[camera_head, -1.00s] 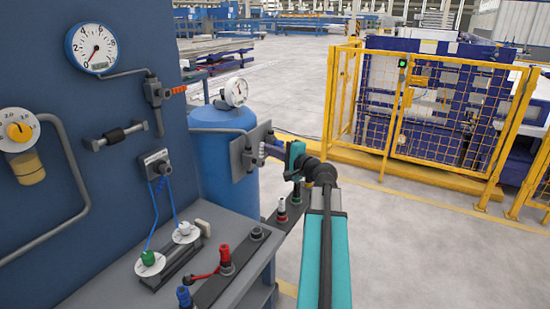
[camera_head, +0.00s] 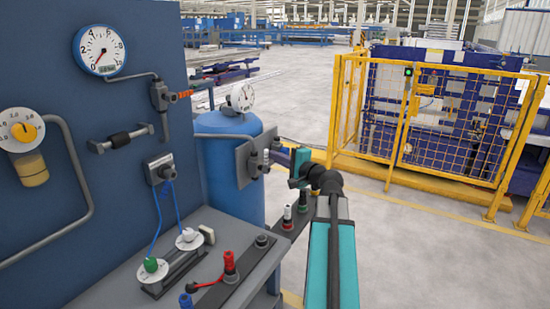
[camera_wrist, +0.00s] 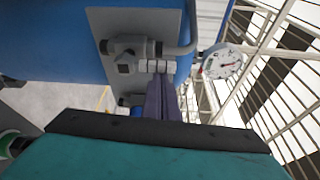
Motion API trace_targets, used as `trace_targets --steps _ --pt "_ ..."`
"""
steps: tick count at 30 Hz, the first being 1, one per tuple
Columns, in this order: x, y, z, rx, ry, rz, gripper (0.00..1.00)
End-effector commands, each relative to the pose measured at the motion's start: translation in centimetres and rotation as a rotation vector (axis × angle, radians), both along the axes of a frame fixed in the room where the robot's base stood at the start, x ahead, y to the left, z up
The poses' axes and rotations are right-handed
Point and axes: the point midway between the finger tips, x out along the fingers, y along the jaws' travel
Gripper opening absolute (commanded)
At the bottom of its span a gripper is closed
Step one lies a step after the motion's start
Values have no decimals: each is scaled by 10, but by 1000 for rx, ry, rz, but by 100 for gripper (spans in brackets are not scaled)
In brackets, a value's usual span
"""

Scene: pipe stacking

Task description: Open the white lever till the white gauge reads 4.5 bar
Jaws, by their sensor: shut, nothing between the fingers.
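The white gauge (camera_head: 242,97) stands on top of the blue tank. It also shows at the right in the wrist view (camera_wrist: 222,61); its reading is too small to tell. The white lever (camera_wrist: 156,66) is on the valve on the grey plate at the tank's side. In the head view the lever (camera_head: 266,156) is small and partly hidden. My gripper (camera_wrist: 160,82) is shut and empty. Its purple fingertips are right at the lever, just below it in the wrist view; I cannot tell whether they touch.
A blue panel carries another gauge (camera_head: 99,50) and an orange-handled valve (camera_head: 181,95). The bench (camera_head: 215,245) below holds several fittings. A second fitting (camera_wrist: 133,99) sits below the valve.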

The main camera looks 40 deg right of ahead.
Motion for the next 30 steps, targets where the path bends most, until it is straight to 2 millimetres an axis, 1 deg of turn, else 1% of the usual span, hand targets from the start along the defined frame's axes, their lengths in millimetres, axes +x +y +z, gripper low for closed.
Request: trace_targets --steps 8,27,30 --pt "2 -2 0 0 0 2 0" --pt "12 -36 -1 0 0 5 0" --pt "2 -34 -1 0 0 4 0"
